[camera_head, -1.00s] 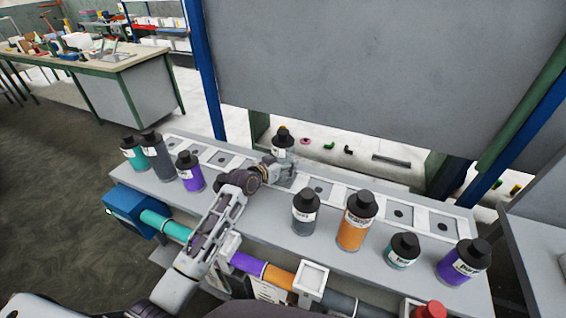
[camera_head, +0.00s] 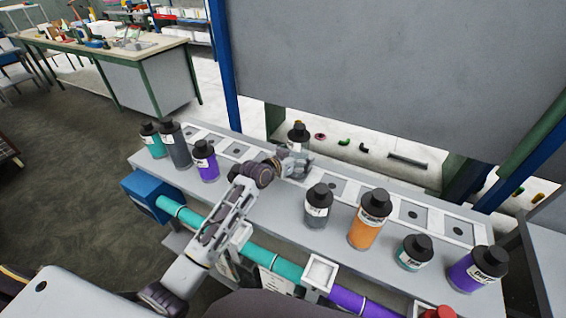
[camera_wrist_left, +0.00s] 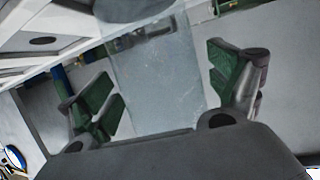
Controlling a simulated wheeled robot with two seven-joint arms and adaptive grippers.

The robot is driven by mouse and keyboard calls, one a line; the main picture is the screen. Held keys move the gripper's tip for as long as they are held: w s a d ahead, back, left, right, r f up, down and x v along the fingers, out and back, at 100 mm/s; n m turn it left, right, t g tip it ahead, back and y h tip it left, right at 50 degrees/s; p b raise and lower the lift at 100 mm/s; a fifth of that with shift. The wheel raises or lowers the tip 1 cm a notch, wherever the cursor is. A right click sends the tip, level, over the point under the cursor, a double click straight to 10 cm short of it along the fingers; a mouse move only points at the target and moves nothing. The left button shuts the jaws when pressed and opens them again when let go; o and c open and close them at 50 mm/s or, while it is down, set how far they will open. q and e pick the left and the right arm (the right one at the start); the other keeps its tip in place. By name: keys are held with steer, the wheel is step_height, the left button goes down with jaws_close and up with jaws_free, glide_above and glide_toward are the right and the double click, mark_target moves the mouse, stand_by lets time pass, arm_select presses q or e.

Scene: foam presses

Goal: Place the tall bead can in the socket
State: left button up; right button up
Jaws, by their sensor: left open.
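A can with a black cap and pale body (camera_head: 298,138) stands upright at the back of the row of square sockets, partly hidden by my left gripper (camera_head: 293,165). My left gripper is open in front of it. In the left wrist view, the green-padded fingers (camera_wrist_left: 168,95) are spread either side of a pale, translucent surface (camera_wrist_left: 155,70), perhaps this can, with gaps on both sides. Empty sockets with a dark hole (camera_head: 411,214) run along the bench's back strip. Which can is the tall bead can is unclear; labels are too small to read.
Teal (camera_head: 151,141), dark grey (camera_head: 177,150) and purple (camera_head: 206,165) cans stand at the left. Grey (camera_head: 317,210), orange (camera_head: 366,232), teal (camera_head: 413,257) and purple (camera_head: 472,273) cans stand right of my arm. A grey panel (camera_head: 390,70) rises behind the bench (camera_head: 265,215).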

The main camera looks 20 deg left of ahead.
arm_select(q)
steer(key=v, duration=1.1)
steer(key=shift+s+b, duration=0.2)
steer(key=shift+b, duration=0.2)
